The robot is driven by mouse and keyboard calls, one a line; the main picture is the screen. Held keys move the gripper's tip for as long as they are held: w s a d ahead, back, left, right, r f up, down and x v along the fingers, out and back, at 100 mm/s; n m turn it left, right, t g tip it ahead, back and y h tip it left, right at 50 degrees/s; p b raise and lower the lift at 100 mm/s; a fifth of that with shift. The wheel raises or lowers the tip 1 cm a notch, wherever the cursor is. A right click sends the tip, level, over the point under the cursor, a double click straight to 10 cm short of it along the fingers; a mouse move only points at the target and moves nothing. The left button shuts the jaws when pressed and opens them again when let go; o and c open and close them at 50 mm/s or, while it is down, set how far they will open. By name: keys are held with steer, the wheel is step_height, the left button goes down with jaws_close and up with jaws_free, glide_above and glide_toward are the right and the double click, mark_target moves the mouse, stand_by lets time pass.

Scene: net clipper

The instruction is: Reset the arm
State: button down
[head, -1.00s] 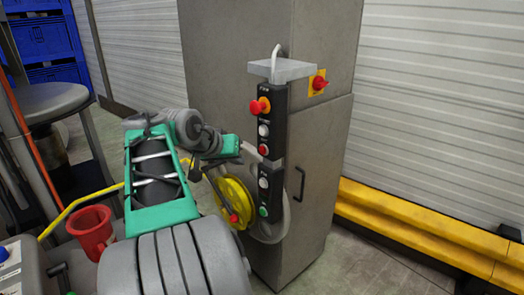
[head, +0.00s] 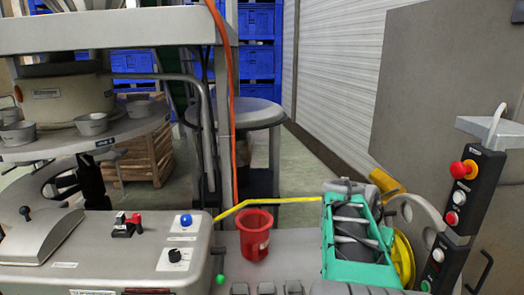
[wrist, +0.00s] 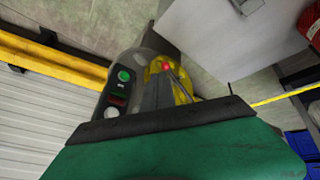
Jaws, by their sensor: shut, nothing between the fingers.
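My arm, with green and grey links (head: 350,240), shows at the lower right of the head view. It stands left of the black button panel (head: 462,205) and a yellow wheel (head: 403,258). In the wrist view, my gripper (wrist: 165,98) is beyond the black-edged green housing at the bottom. It is shut, with nothing held; its fingertips are hard to make out. The panel's green button (wrist: 124,75) and the yellow wheel (wrist: 158,72) lie just beyond it. In the head view the arm hides most of the gripper.
A red cup (head: 255,235) stands left of my arm, near a yellow bar (head: 270,200). A grey control console (head: 120,255) is at the lower left. A round stool (head: 250,112) and blue crates (head: 257,60) are behind. A grey cabinet (head: 435,90) is at the right.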

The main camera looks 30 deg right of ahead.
steer(key=w+a+f+n+t+y, duration=0.15)
steer(key=a+f+n, duration=0.3)
steer(key=a, duration=1.05)
steer(key=w+a+f+n+y, duration=0.1)
steer(key=a+f+n+y, duration=0.3)
steer(key=a, duration=1)
steer(key=w+a+r+n+t, duration=0.1)
steer(key=a+n, duration=0.4)
steer(key=a, duration=0.5)
step_height(320, 180, up, 2)
steer(key=shift+w+a+r+t, duration=0.1)
steer(key=shift+w+a+t, duration=0.1)
steer(key=shift+w+t, duration=0.2)
